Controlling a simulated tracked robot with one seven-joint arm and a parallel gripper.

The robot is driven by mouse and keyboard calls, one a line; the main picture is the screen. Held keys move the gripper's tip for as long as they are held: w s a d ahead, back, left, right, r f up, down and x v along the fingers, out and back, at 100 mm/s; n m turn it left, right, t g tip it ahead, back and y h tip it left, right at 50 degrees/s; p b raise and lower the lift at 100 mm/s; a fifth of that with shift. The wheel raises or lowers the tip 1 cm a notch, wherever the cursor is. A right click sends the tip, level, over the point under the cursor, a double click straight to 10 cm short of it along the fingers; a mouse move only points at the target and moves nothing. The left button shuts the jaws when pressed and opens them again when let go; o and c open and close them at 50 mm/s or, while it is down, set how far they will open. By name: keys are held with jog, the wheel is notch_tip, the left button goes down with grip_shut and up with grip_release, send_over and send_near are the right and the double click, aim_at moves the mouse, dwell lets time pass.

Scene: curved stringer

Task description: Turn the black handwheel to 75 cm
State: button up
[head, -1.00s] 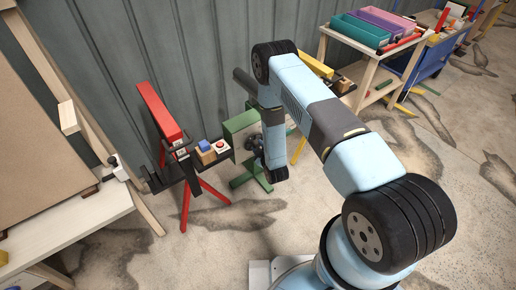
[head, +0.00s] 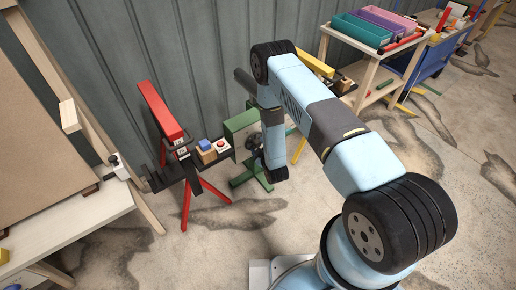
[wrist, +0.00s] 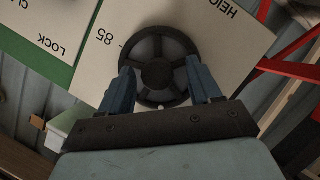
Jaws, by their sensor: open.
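The black handwheel (wrist: 157,74) with its spokes and round hub faces the wrist camera, in front of a pale panel (wrist: 225,50). The panel carries a printed "85" with a tick mark and part of a word starting "HEI". No pointer for the scale can be made out. My gripper (wrist: 160,67) is open, with one blue finger on each side of the handwheel's lower half. Whether the fingers touch the rim cannot be told. In the head view the handwheel (head: 254,151) is small and partly hidden by my arm, beside a green box (head: 241,127).
A green-edged panel marked "LOCK" (wrist: 50,46) lies at the wrist view's upper left. A shelf with bins (head: 362,28) stands at the right.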

jog(key=v, duration=1.3)
jog(key=shift+s, duration=0.4)
jog(key=shift+d, duration=0.1)
jog(key=w+d+f+m+t+y, duration=0.1)
jog(key=w+d+f+m+y, duration=0.1)
jog(key=d+f+m+y, duration=0.25)
jog(key=shift+m+y, duration=0.35)
jog(key=shift+m, duration=0.1)
jog(key=x, duration=1.4)
jog(key=shift+s+a+r, duration=0.25)
jog(key=shift+a+r, duration=0.1)
jog(key=shift+r, duration=0.05)
